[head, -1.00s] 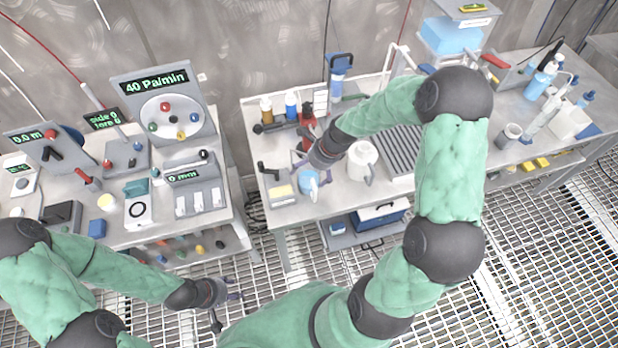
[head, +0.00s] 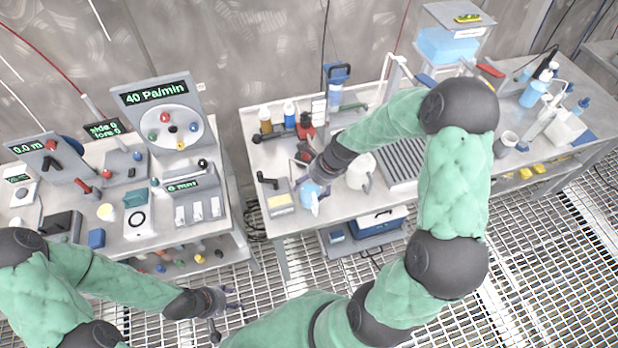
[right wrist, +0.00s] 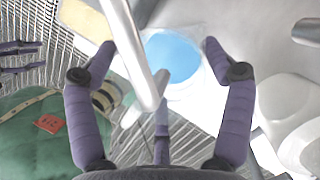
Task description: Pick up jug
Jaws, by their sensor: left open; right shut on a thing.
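The jug (head: 308,193) is a clear vessel with blue liquid, near the front left of the right bench. In the right wrist view the blue liquid (right wrist: 172,55) shows from above, with a pale bar, seemingly its handle (right wrist: 148,85), crossing between my fingers. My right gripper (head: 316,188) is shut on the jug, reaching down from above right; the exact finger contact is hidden. I cannot tell whether the jug is clear of the bench. My left gripper (head: 225,301) is open and empty, low over the floor grating, away from the jug.
A white pitcher (head: 358,171) stands just right of the jug. Bottles (head: 289,113) and a red device (head: 305,127) stand behind. The left bench holds a control panel (head: 165,115) and instruments.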

